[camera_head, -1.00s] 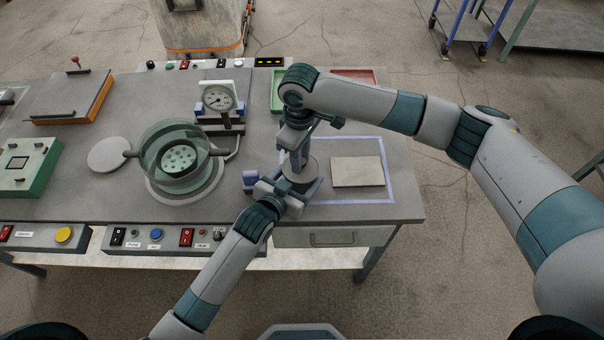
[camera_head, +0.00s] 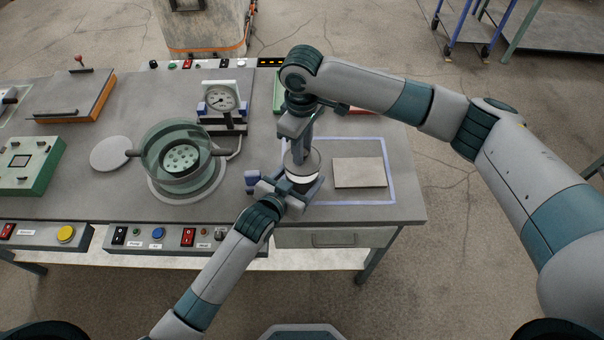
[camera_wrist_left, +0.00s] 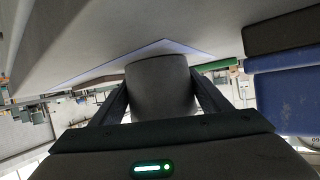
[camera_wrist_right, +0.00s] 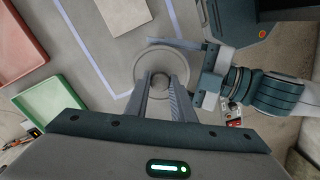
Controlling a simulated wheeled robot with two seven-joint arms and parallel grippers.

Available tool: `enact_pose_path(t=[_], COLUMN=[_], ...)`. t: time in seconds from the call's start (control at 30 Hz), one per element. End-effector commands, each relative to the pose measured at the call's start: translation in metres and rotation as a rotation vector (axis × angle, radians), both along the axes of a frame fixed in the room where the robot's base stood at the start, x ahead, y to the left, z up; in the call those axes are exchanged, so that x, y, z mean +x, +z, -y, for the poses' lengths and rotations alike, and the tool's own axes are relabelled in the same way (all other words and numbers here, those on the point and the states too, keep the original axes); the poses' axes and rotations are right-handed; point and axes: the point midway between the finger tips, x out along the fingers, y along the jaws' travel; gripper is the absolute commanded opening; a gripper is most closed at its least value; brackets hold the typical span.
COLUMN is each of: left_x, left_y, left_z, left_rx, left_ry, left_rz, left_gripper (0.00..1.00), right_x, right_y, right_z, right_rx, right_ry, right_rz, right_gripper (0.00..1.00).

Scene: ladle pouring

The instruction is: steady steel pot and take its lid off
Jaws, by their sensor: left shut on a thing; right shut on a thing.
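The steel pot (camera_head: 302,179) stands near the front of the bench. My left gripper (camera_head: 298,188) is shut around its side; the left wrist view shows the grey pot (camera_wrist_left: 160,88) between the fingers. The round grey lid (camera_head: 313,163) is just above the pot, with a pale band of the pot showing beneath it. My right gripper (camera_head: 301,150) points down from above and is shut on the lid's knob. In the right wrist view the lid (camera_wrist_right: 180,60) shows with its knob between the fingertips. The pot's inside is mostly hidden.
A flat beige plate (camera_head: 359,172) lies to the right inside a blue outline. A blue block (camera_head: 252,180) is left of the pot. A round glass-walled vessel (camera_head: 178,155) and a dial gauge (camera_head: 222,100) stand further left. Green and red trays (camera_wrist_right: 50,108) lie behind.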

Motion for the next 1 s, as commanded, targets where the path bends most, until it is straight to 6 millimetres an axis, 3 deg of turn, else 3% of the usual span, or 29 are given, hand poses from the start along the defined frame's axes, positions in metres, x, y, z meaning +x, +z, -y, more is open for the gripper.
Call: enact_pose_path(t=[0.03,0.47,0.5,0.6,1.0], left_x=[-0.0037,-0.0043,-0.0044,-0.0039,-0.0033], left_y=[-0.007,-0.0077,-0.0078,-0.0067,-0.0018], left_z=[-0.0001,0.0005,0.0005,0.0007,-0.0004], left_rx=[0.006,0.006,0.006,0.005,0.001], left_ry=[-0.002,-0.002,-0.002,-0.003,-0.001], left_rz=[-0.013,-0.014,-0.015,-0.013,-0.005], left_gripper=[0.36,0.36,0.72,0.92,0.92], right_x=[0.0002,0.0,0.0002,0.0001,-0.0001], right_y=[0.0018,0.0068,0.0069,0.0068,0.0065], right_z=[0.0,0.0001,0.0001,0.0,0.0001], right_rx=[0.001,0.0,0.001,0.001,0.0], right_ry=[0.0,0.0,0.0,0.0,0.0], right_rz=[0.001,0.0,0.001,0.001,0.0], right_gripper=[0.0,0.0,0.0,0.0,0.0])
